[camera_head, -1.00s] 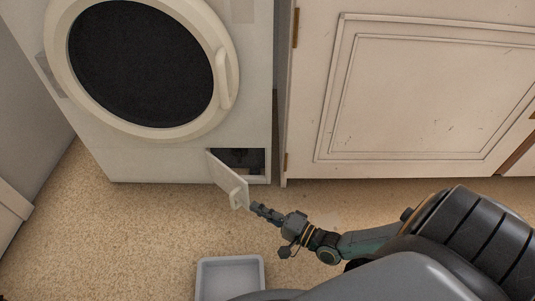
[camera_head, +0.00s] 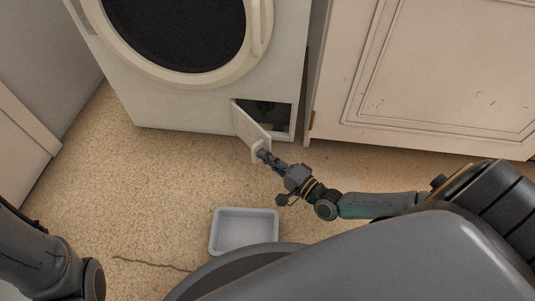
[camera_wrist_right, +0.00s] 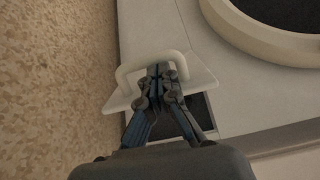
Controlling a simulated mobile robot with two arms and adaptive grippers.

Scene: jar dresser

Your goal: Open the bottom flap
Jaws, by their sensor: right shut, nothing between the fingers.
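The bottom flap (camera_head: 250,122) is a small white panel low on the front of the white machine. It stands swung out from its left edge, with the dark opening (camera_head: 268,115) exposed to its right. Its light loop handle (camera_head: 257,149) is on the outer face near the free edge. My right gripper (camera_head: 263,154) is at the handle, shut with nothing gripped. In the right wrist view the fingertips (camera_wrist_right: 161,70) lie within the loop of the handle (camera_wrist_right: 129,71); whether they touch it I cannot tell. My left gripper is out of view.
The machine's round dark door (camera_head: 185,25) is above the flap. A cream cabinet (camera_head: 425,75) stands to the right. A shallow grey tray (camera_head: 244,235) lies on the speckled floor in front of my base. The floor left of the flap is clear.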

